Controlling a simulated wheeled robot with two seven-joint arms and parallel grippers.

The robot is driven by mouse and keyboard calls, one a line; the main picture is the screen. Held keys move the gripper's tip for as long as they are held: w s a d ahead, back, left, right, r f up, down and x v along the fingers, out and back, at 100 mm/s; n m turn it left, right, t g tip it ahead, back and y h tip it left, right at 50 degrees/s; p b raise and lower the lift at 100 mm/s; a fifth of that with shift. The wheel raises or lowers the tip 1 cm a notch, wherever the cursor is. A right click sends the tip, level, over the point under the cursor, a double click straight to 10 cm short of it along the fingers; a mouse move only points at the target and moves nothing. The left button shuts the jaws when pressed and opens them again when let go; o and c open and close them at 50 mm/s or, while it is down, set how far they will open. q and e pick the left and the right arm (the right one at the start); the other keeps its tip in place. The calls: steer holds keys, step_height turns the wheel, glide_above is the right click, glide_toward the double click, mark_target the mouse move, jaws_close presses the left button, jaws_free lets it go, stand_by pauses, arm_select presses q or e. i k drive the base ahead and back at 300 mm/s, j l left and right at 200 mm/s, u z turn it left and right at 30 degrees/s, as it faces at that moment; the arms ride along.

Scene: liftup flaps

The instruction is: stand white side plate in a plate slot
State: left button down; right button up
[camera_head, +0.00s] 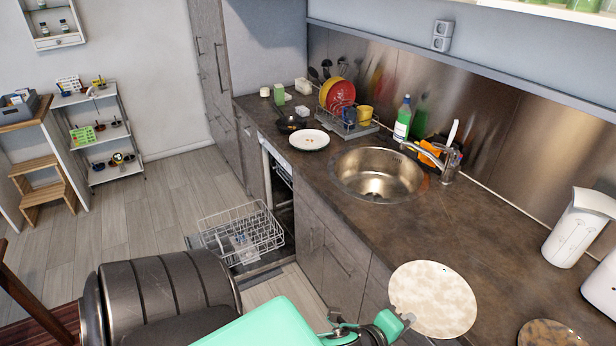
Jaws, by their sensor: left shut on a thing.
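A round off-white plate (433,298) with pale brown smears is at the lower right, in front of the counter edge. My left gripper (402,321) is shut on its left rim. The plate's broad face is turned up toward the camera, and it overlaps the counter in the picture; I cannot tell its height above it. The dishwasher stands open with its wire lower rack (240,230) pulled out; its slots are too small to make out. A dish rack (350,122) on the counter holds red and yellow plates and cups. My right gripper is out of view.
Another white plate (309,140) with food bits lies on the counter (420,225) beside a dark bowl (290,123). The sink (378,175) is empty. A brownish dish (553,336) and a white kettle-like appliance (578,228) stand at right.

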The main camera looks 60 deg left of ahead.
mark_target(276, 248)
steer(key=j+u, duration=0.15)
steer(key=j, duration=1.05)
steer(key=j+u, duration=0.1)
steer(key=j, duration=1.15)
steer(key=j+u, duration=0.15)
steer(key=j, duration=1.05)
steer(key=j+u, duration=0.1)
steer(key=j, duration=1.1)
steer(key=i, duration=0.05)
